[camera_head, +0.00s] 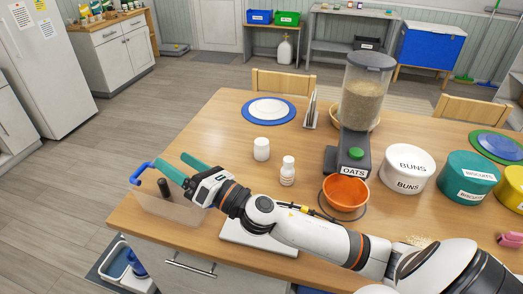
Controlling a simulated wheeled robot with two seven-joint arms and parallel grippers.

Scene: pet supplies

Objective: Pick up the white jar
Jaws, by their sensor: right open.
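A small white jar (261,149) stands upright on the wooden table, left of the oats dispenser. A slimmer white bottle (287,171) with a printed label stands just in front of it and to its right. My right gripper (171,160) has teal fingers, spread apart with nothing seen between them. It is over the table's left edge, to the left of the jar and clear of it, pointing away from the jar. My right arm crosses the front of the table. My left gripper does not show.
The oats dispenser (354,158), an orange bowl (346,191), a white buns tin (408,168) and a teal biscuits tin (467,178) stand to the right. A blue-rimmed plate (269,111) lies behind the jar.

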